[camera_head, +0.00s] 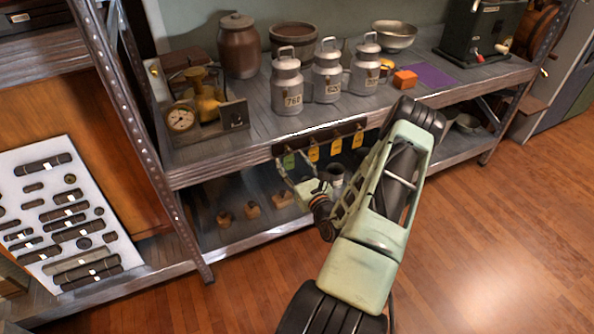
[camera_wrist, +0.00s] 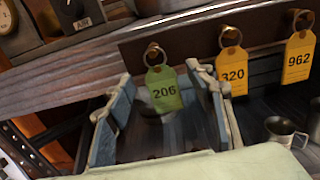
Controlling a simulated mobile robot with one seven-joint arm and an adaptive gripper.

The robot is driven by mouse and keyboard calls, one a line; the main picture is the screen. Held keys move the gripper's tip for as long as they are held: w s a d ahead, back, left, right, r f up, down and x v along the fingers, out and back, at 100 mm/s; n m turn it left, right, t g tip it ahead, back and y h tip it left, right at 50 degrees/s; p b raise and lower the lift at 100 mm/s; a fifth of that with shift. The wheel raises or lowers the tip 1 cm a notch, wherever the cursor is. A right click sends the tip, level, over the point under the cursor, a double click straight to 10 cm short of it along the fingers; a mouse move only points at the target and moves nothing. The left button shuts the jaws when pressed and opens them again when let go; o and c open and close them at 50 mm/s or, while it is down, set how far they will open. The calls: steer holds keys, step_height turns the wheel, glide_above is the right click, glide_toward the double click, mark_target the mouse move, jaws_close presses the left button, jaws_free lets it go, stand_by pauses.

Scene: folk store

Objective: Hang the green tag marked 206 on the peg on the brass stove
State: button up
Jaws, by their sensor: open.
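The green tag (camera_head: 290,160) marked 206 hangs by a metal ring from a hook on the dark rail along the shelf's front edge. In the wrist view the tag (camera_wrist: 164,93) is upright between my two spread fingers, with gaps on both sides. My gripper (camera_wrist: 160,82) is open and empty; it also shows in the head view (camera_head: 304,176), just below the rail. The brass stove (camera_head: 205,98) stands on the shelf at the left, beside a round gauge and a dark plate. Its peg cannot be made out.
Yellow tags marked 320 (camera_wrist: 233,72) and 962 (camera_wrist: 298,58) hang close to the right. Milk cans (camera_head: 287,85), an orange block (camera_head: 405,79) and a purple mat (camera_head: 433,76) are on the shelf. A metal cup (camera_wrist: 284,130) is below. Floor at right is clear.

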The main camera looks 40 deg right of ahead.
steer(key=shift+w, duration=0.2)
steer(key=shift+c, duration=0.2)
steer(key=c, duration=1.2)
steer(key=shift+r, duration=0.1)
steer(key=shift+r+p, duration=0.3)
steer(key=shift+p, duration=0.15)
steer(key=shift+s, duration=0.35)
steer(key=shift+s+a, duration=0.2)
steer(key=shift+s, duration=0.45)
steer(key=shift+s+p, duration=0.1)
steer(key=shift+p, duration=0.2)
